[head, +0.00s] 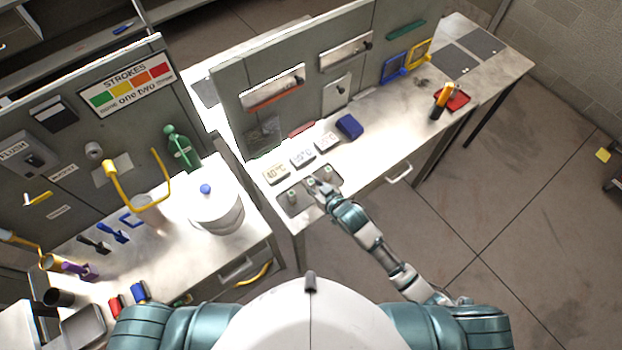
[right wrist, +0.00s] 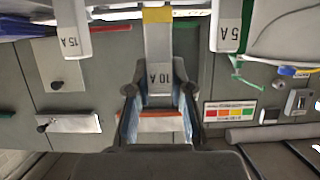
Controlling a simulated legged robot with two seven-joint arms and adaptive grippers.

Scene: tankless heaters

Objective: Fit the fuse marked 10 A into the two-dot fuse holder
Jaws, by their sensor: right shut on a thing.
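My right gripper (head: 318,188) is at the grey fuse plate (head: 296,210) near the front edge of the right bench. In the right wrist view its fingers (right wrist: 159,105) are shut on the pale fuse marked 10 A (right wrist: 158,60), which has a yellow band. A fuse marked 15 A (right wrist: 74,40) stands to its left and one marked 5 A (right wrist: 229,30) to its right, both apart from the fingers. In the head view the gripper partly hides the held fuse. I cannot make out which part is the two-dot fuse holder. My left gripper is not in view.
Temperature plates, one marked 40°C (head: 275,174), lie behind the fuse plate. A blue block (head: 349,127) and a red tray (head: 456,100) sit farther along the bench. A tall panel (head: 300,120) rises behind. A white pot (head: 216,208) stands on the left bench.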

